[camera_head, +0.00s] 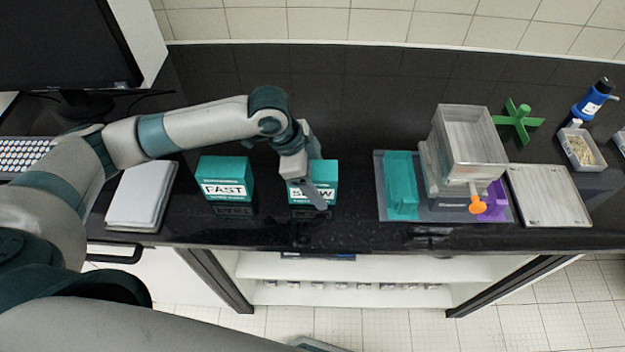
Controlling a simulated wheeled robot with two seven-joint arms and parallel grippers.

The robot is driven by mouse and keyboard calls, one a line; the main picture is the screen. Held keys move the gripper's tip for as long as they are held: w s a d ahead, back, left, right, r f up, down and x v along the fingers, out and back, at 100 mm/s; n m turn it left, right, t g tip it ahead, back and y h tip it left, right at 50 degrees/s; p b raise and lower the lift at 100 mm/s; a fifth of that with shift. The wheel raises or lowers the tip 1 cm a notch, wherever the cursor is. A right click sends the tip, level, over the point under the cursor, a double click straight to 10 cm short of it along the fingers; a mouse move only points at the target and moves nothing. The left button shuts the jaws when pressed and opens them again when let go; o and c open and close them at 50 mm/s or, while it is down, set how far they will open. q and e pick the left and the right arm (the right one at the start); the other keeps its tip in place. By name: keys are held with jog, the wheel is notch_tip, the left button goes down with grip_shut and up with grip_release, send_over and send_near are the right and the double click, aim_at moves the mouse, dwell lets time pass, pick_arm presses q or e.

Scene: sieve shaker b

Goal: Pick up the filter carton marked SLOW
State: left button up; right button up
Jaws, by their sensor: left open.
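The teal filter carton marked SLOW (325,170) stands on the black bench in the middle of the head view. Its white label is partly covered by my gripper. A similar teal carton marked FAST (224,176) stands to its left, a short gap away. My left gripper (316,196) comes down over the SLOW carton from above, with a finger in front of its label. It is open, and I cannot tell whether it touches the carton. My right gripper is not in view.
A sieve shaker (462,150) stands on a grey mat (420,213) to the right, with a teal block (400,184) beside it. A grey plate (548,195) lies further right. A white stack (141,195) lies left of the FAST carton. The bench's front edge is close.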

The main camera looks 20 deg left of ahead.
pick_arm(q)
jog(key=shift+f, duration=0.2)
dwell(0.3)
jog(key=c, duration=1.3)
